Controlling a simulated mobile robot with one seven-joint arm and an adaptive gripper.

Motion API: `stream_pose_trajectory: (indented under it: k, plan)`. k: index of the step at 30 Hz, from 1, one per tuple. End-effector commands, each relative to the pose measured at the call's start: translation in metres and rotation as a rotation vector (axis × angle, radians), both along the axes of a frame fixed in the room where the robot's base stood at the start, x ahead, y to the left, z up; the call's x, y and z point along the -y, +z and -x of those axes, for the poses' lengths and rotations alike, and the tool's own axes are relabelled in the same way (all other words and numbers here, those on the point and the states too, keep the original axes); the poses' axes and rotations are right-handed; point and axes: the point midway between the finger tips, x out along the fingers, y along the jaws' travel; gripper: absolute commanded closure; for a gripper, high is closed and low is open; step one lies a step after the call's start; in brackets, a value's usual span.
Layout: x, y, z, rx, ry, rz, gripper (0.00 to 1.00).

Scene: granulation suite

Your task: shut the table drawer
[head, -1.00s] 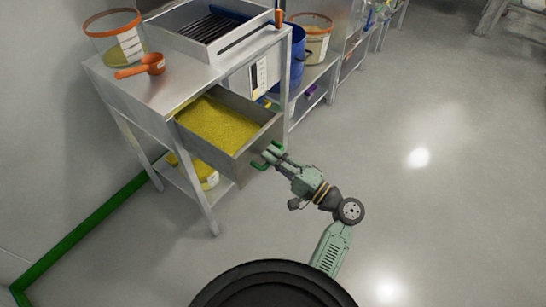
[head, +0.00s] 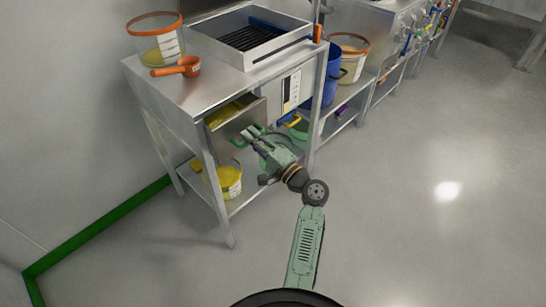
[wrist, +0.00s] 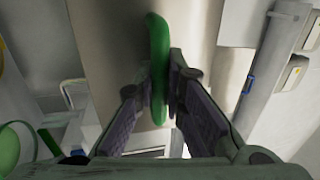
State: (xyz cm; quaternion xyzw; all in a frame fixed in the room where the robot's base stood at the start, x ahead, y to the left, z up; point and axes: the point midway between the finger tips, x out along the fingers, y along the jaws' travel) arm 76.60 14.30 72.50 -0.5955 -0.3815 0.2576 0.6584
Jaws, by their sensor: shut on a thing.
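The table drawer (head: 228,141) is a steel box under the worktop, pulled part way out, with yellow powder showing in its narrow open top. Its green handle (head: 238,141) is on the front panel. My gripper (head: 250,134) is at the drawer front, shut on the handle. In the wrist view, the green handle (wrist: 157,35) stands between the two fingers of my gripper (wrist: 160,85), with the drawer's plain steel front (wrist: 115,35) behind it.
On the steel table (head: 180,95) stand an orange-rimmed tub (head: 157,45), an orange scoop (head: 180,68) and a sieve tray (head: 250,50). A yellow-filled bucket (head: 230,181) is on the lower shelf. A blue bin (head: 331,75) stands to the right. The floor at right is clear.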

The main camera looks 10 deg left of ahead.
Motion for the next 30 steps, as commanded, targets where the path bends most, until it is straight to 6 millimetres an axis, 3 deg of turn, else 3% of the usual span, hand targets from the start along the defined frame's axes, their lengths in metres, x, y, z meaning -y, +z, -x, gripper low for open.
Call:
stream_pose_trajectory:
  k: [3,9,24,25,30]
  plan:
    - [-0.022,-0.002,-0.016,0.003,0.003,0.001,1.0]
    - [-0.042,-0.001,-0.031,0.001,0.0,0.001,1.0]
    - [-0.05,0.001,-0.038,0.002,-0.003,0.0,1.0]
    - [-0.05,0.001,-0.038,0.002,-0.003,0.0,0.88]
    - [-0.05,0.001,-0.037,0.0,-0.002,0.0,0.76]
